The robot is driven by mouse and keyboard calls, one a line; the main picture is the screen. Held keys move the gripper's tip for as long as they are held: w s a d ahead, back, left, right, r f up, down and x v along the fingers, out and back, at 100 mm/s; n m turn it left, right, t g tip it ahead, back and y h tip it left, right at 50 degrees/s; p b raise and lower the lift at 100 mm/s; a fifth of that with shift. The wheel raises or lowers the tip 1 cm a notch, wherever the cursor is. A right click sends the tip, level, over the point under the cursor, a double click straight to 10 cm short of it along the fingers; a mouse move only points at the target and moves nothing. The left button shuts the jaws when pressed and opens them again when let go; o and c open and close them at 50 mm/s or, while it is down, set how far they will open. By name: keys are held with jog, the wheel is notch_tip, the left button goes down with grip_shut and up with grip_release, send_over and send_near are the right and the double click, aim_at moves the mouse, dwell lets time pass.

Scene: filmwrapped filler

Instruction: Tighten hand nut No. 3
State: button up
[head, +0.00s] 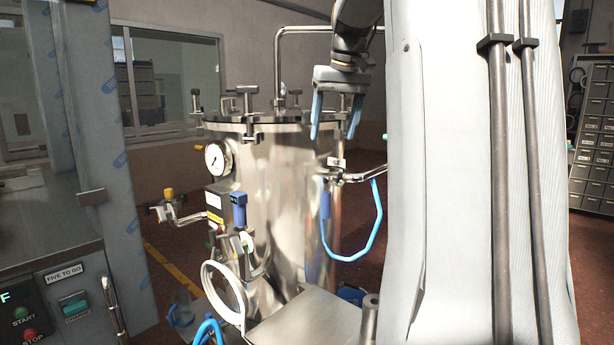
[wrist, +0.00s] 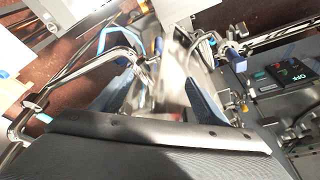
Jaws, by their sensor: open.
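A steel tank (head: 290,190) stands in the middle of the head view, with several dark hand nuts around its lid (head: 222,124). One hand nut (head: 253,134) is at the lid's front, and another (head: 344,103) is at the right. I cannot read which is No. 3. My gripper (head: 335,125) is open, with blue fingers pointing down over the lid's right edge. The right hand nut shows between or behind the fingers; I cannot tell which. In the wrist view, the fingers (wrist: 160,100) are spread around a blurred metal part, and nothing is clearly gripped.
A pressure gauge (head: 217,158) and a blue-handled valve (head: 239,208) are on the tank's front left. A bent pipe (head: 300,30) rises behind the lid. A blue hose (head: 375,230) hangs at the right. A control cabinet (head: 60,290) stands at the left.

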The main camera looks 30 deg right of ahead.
jog(key=w+a+f+b, duration=0.1)
jog(key=a+f, duration=0.6)
jog(key=f, duration=0.4)
jog(key=shift+a+n+g, duration=0.2)
jog(key=shift+n+g, duration=0.1)
jog(key=shift+w, duration=0.1)
